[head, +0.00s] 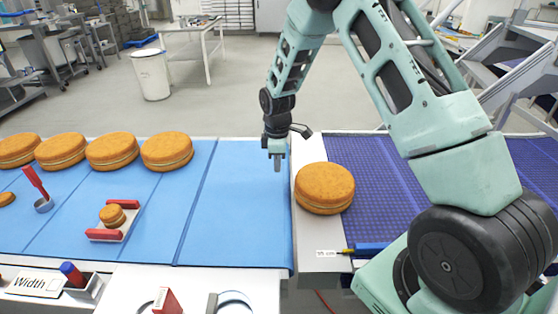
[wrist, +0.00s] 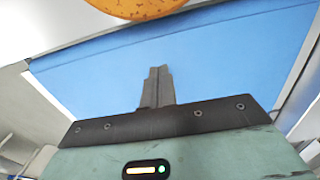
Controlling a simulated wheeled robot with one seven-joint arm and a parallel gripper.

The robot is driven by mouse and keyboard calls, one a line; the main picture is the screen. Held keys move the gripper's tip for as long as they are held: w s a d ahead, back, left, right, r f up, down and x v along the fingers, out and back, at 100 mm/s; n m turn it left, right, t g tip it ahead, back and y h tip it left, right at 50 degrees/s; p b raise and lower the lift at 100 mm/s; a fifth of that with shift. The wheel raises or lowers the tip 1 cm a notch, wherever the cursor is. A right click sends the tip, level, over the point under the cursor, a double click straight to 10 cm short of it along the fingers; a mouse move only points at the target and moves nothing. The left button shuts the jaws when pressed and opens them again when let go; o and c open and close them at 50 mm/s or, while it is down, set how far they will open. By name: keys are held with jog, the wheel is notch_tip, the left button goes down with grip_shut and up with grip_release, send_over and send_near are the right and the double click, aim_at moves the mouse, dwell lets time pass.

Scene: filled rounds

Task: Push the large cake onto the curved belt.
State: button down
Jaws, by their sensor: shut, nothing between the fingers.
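A large round golden cake (head: 325,188) with a pale filling line sits on the white strip beside the dark blue grid-surfaced belt (head: 385,165). Its right side reaches the belt's near-left edge. I take this grid surface to be the curved belt; my arm covers part of it. My gripper (head: 277,162) points down over the light blue surface, left of the cake and apart from it. Its fingers are together with nothing between them. In the wrist view the closed fingers (wrist: 157,86) are over blue, and part of a golden cake (wrist: 140,6) shows at the top edge.
Several similar cakes (head: 112,150) stand in a row on the light blue surface (head: 235,215) at left. A small cake (head: 112,215) sits between red blocks. A blue-handled tool (head: 368,248) lies at the belt's near edge. The blue surface around my gripper is clear.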

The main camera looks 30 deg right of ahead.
aim_at(346, 176)
notch_tip(346, 176, down, 8)
jog(key=p, duration=0.2)
jog(key=shift+s+r+p, duration=0.1)
jog(key=shift+p, duration=0.3)
jog(key=shift+s+d+p, duration=0.55)
jog(key=shift+d, duration=0.25)
jog(key=shift+s+d+p, duration=0.55)
jog(key=shift+d, duration=0.2)
jog(key=shift+d, duration=0.1)
jog(key=s+d+b, duration=0.1)
jog(key=s+d, duration=0.2)
jog(key=d, duration=0.1)
jog(key=s+d, duration=0.3)
jog(key=d, duration=0.2)
jog(key=s+d+b, duration=0.1)
jog(key=s+d, duration=0.3)
jog(key=d, duration=0.1)
jog(key=shift+d+b, duration=0.15)
jog(key=shift+b, duration=0.15)
